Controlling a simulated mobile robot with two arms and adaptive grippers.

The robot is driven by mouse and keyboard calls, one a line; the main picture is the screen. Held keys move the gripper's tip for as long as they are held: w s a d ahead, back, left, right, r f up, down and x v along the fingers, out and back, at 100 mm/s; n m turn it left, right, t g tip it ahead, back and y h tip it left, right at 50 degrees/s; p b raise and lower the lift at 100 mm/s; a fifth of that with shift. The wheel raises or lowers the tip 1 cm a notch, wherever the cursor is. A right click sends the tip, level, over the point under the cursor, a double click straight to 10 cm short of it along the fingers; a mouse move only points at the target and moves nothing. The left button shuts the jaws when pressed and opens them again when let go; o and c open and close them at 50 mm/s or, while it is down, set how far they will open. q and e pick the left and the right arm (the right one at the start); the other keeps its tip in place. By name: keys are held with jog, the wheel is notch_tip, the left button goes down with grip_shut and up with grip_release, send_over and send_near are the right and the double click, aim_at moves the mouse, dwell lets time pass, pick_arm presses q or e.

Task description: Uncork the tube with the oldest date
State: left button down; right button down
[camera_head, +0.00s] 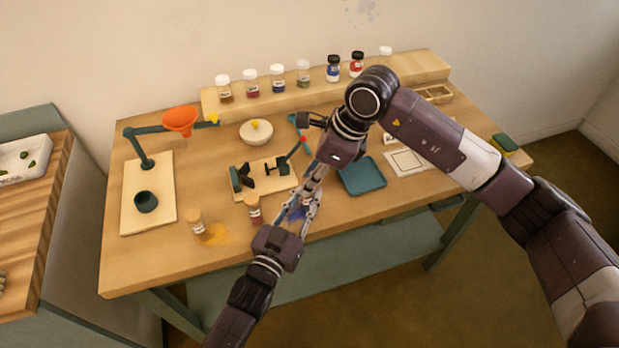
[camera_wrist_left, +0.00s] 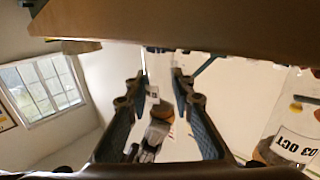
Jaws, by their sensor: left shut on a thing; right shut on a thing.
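My left gripper (camera_head: 308,203) reaches over the table's front edge and is shut on a clear tube, mostly hidden in the head view. In the left wrist view the tube with a small white label (camera_wrist_left: 153,92) stands between the fingers. A brown cork (camera_wrist_left: 163,110) shows there, with my right gripper (camera_wrist_left: 148,142) close against it. In the head view my right gripper (camera_head: 318,178) comes down from above, shut, meeting the left one. Two other corked tubes stand at the front: an orange one (camera_head: 195,222) and a dark red one (camera_head: 254,210). A label reading "03 OCT" (camera_wrist_left: 297,143) shows in the left wrist view.
Orange powder (camera_head: 216,234) lies by the left tube. Several jars line the back shelf (camera_head: 290,97).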

jog(key=shift+r, duration=1)
jog(key=shift+r, duration=2)
pick_arm(q)
jog(key=c, duration=1.6)
grip_release()
